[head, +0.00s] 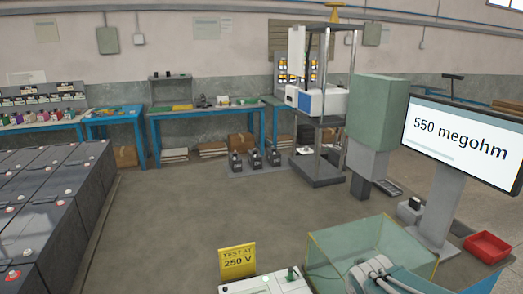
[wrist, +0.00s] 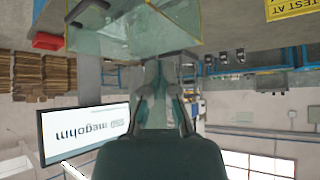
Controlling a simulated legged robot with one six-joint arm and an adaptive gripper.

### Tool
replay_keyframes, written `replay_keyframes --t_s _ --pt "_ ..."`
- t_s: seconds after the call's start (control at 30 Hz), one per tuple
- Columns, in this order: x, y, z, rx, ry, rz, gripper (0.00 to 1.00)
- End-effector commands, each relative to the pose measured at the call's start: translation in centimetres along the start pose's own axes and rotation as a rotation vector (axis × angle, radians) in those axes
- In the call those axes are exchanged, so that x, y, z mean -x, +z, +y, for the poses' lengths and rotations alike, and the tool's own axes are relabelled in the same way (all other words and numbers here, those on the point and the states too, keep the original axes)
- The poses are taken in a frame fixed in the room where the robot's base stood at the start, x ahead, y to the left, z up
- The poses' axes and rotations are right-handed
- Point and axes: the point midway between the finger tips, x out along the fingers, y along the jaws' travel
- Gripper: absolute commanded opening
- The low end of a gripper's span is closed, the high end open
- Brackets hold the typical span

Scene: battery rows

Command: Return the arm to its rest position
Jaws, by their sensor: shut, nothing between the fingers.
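My gripper (wrist: 162,72) shows in the wrist view, which is upside down. Its fingers reach up from the dark body at the bottom and come together with nothing seen between them. In the head view, part of my arm shows at the bottom right, folded low by a clear green-tinted box (head: 335,245). The box also shows at the top of the wrist view (wrist: 130,35), beyond the fingertips. I cannot make out the fingers in the head view.
A monitor (head: 460,142) reading 550 megohm stands at the right, near a red tray (head: 487,247). A yellow "TEST AT 250 V" sign (head: 237,260) stands at the front. Battery rows (head: 45,215) fill the left. The middle floor is clear.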

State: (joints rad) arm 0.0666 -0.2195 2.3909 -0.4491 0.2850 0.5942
Motion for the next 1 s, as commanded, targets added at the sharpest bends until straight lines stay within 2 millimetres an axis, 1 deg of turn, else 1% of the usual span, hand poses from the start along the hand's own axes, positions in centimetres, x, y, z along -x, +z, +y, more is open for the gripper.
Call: replay_keyframes --t_s 0.03,0.17,0.3,0.4,0.5,0.63,1.0 --pt "1.9 0.4 0.2 0.013 0.007 -0.007 0.0" --pt "6.0 2.4 0.6 0.059 0.009 -0.064 0.0" --pt "10.2 5.3 0.4 0.12 -0.031 -0.133 0.0" --pt "12.7 7.4 0.1 0.166 -0.076 -0.178 0.0" --pt "14.3 8.9 -0.2 0.204 -0.117 -0.208 0.0" --pt "15.1 9.8 -0.5 0.228 -0.142 -0.229 0.0" --pt "15.1 9.9 -0.5 0.229 -0.143 -0.23 0.0"
